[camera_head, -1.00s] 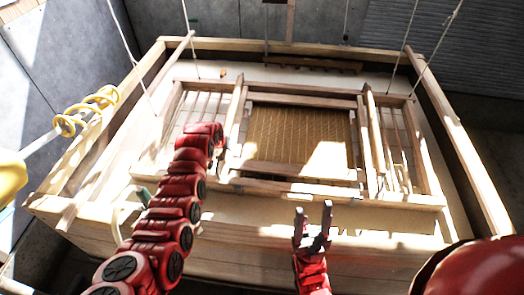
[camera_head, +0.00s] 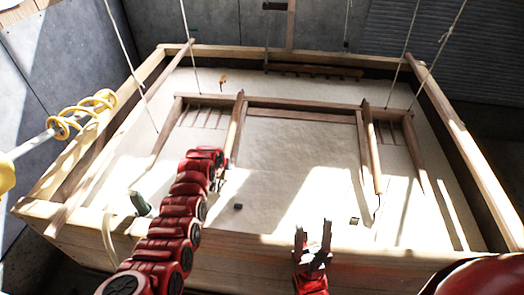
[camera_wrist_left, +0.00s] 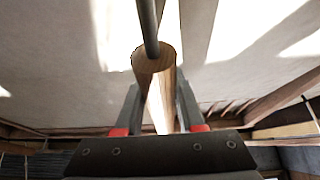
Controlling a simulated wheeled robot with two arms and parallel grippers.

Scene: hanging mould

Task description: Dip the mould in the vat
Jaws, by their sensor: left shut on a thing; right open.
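The wooden mould (camera_head: 305,114) hangs by ropes in the large wooden vat (camera_head: 120,90). Its back rail and the upper parts of its side bars stand out of the pale liquid (camera_head: 290,160). Its front part and mesh are hidden under the liquid. My left gripper (camera_head: 218,172) is at the lower end of the mould's left round pole (camera_head: 235,125). In the left wrist view the left gripper (camera_wrist_left: 160,112) is shut on this wooden pole (camera_wrist_left: 155,66), with a grey rod at its end. My right gripper (camera_head: 312,238) is open and empty near the vat's front wall.
Ropes (camera_head: 190,45) run up from the mould and vat area. A yellow coil (camera_head: 85,112) on a pale bar is at the left. A dark green object (camera_head: 140,203) is near the front left rim. Two small dark pieces (camera_head: 238,207) show at the liquid surface.

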